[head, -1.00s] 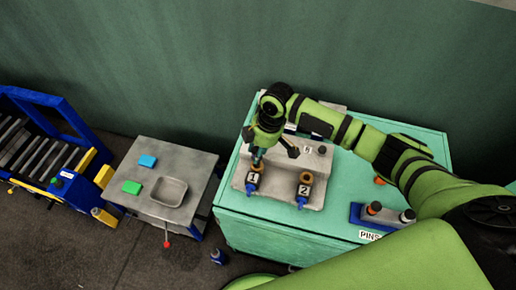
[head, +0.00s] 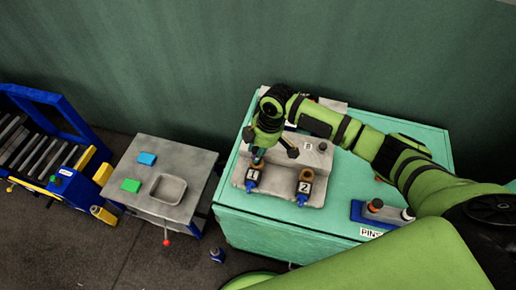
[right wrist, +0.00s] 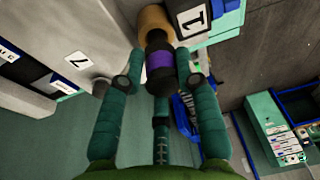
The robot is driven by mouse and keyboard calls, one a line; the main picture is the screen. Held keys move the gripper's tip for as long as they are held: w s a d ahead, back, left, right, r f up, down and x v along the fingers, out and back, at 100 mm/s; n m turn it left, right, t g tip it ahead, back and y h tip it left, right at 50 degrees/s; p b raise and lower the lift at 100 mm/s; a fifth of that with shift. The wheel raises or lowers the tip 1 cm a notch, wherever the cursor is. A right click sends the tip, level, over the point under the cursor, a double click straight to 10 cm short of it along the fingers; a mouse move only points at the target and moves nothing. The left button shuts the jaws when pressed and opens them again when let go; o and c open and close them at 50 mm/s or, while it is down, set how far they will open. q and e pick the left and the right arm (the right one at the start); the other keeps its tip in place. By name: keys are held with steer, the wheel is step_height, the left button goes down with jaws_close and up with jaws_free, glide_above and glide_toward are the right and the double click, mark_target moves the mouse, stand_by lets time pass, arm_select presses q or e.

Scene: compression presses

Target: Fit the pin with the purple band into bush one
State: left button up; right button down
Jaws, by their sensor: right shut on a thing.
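The pin with the purple band (right wrist: 160,62) is in my right gripper (right wrist: 161,78), whose fingers are shut on it from both sides. The pin's dark far end points at the tan ring of bush one (right wrist: 154,17), beside the plate marked 1 (right wrist: 192,18). The end meets or overlaps the ring in the right wrist view; I cannot tell whether any of it is inside. In the head view, my right gripper (head: 258,156) is just above bush one's plate (head: 253,175) and hides the pin and most of the bush. My left gripper is not in view.
Bush two (head: 306,176) stands to the right on the same grey block (head: 285,190). A blue rack (head: 362,214) with other pins is at the green bench's right front. A grey table (head: 150,205) with a tray and two coloured blocks stands to the left.

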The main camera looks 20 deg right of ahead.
steer(key=shift+d+b+x, duration=0.1)
steer(key=shift+b+x, duration=0.25)
steer(key=shift+x, duration=0.3)
steer(key=shift+d+b+x, duration=0.15)
steer(key=shift+b+x, duration=0.2)
steer(key=shift+x, duration=0.25)
steer(key=c, duration=0.8)
jaws_free()
steer(key=shift+s+f, duration=0.1)
steer(key=v, duration=1.2)
